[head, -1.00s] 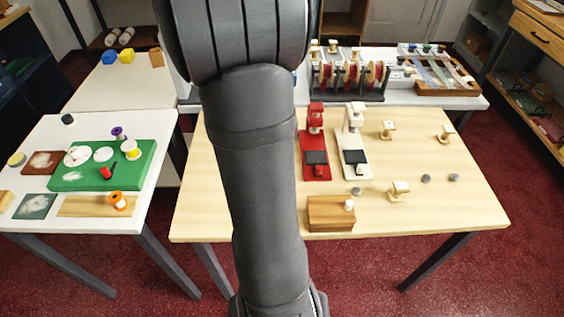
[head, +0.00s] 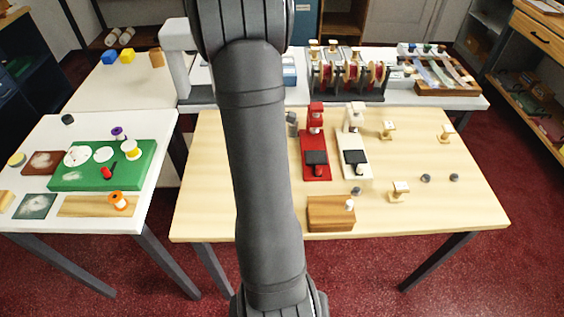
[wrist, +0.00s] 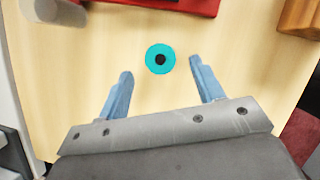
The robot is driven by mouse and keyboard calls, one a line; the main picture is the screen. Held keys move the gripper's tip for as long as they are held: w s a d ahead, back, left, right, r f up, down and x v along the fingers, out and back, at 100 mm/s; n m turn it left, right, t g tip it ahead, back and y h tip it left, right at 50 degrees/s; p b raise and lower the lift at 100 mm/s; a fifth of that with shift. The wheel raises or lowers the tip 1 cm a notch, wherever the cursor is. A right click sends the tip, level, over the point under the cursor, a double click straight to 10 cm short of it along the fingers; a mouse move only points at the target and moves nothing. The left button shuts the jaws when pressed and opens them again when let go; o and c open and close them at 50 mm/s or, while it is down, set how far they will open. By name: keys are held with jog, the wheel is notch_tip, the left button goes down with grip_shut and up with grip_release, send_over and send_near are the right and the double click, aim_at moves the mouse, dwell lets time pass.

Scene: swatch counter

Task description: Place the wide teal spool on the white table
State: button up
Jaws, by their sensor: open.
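The teal spool (wrist: 151,60) is on the pale wood table (wrist: 80,55) in the wrist view, seen end-on as a teal ring with a dark centre hole. My gripper (wrist: 160,66) is open, with one blue finger to each side of the spool and lower in the picture. The fingers do not touch it; I cannot tell the height gap. In the head view my arm hides the spool and gripper. The white table (head: 35,135) stands at the left in the head view.
On the white table are a green board (head: 75,180), an orange spool (head: 118,200) and a wood strip (head: 80,207). A red stand (head: 316,165) and wooden block (head: 331,215) are on the wood table. A grey cylinder (head: 292,124) stands beside the red stand.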

jog(key=x, duration=0.5)
jog(key=shift+s, duration=0.1)
jog(key=shift+c, duration=0.2)
jog(key=c, duration=1.1)
jog(key=shift+r, duration=0.2)
